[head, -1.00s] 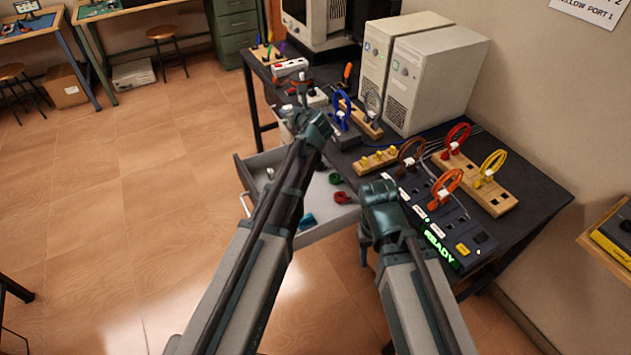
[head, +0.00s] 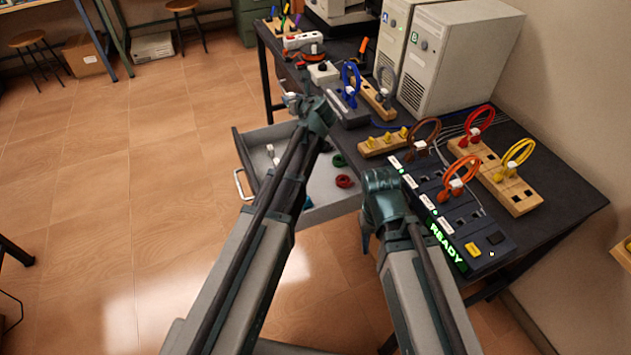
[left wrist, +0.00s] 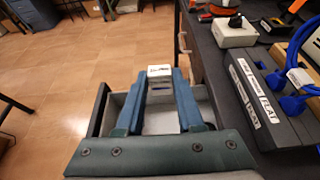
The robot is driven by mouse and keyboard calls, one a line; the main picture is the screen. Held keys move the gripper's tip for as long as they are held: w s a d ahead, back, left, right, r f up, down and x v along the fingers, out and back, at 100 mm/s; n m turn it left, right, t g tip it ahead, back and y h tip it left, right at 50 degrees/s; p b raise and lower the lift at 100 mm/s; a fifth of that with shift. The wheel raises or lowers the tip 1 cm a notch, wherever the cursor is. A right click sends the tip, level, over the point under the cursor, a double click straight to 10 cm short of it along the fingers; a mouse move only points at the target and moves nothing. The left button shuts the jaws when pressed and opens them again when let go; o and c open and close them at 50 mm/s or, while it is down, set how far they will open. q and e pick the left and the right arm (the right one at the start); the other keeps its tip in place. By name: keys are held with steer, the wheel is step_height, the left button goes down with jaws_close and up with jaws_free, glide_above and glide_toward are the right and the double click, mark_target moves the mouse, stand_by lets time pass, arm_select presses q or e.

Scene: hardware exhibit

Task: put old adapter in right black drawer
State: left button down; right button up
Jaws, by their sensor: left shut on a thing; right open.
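The old adapter looks like a small white block (left wrist: 160,74), held between the blue fingertips of my left gripper (left wrist: 161,86). In the head view the left gripper (head: 301,101) is over the far end of an open drawer, and the white block (head: 291,98) shows at its tips. The drawer has a dark front (head: 243,157), a light metal handle (head: 240,186) and a grey inside. In the left wrist view the drawer (left wrist: 97,112) lies below and around the gripper. My right gripper (head: 367,236) is beside the table's front edge, its fingers partly hidden by its wrist.
The drawer holds a green coil (head: 338,160), a red coil (head: 344,181) and small white items (head: 271,155). The dark table (head: 560,196) carries wooden socket blocks, coloured cables, a READY panel (head: 467,240) and two beige computers (head: 460,55). Floor left of the drawer is clear.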

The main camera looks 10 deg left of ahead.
arm_select(q)
step_height(320, 180, down, 12)
steer(key=b, duration=0.9)
steer(key=shift+s+b, duration=0.2)
steer(key=shift+b, duration=0.2)
steer(key=shift+f, duration=0.1)
step_height(320, 180, down, 10)
steer(key=b, duration=0.9)
steer(key=shift+b, duration=0.4)
steer(key=shift+f, duration=0.1)
steer(key=c, duration=0.5)
jaws_free()
steer(key=shift+c, duration=0.2)
steer(key=shift+r, duration=0.2)
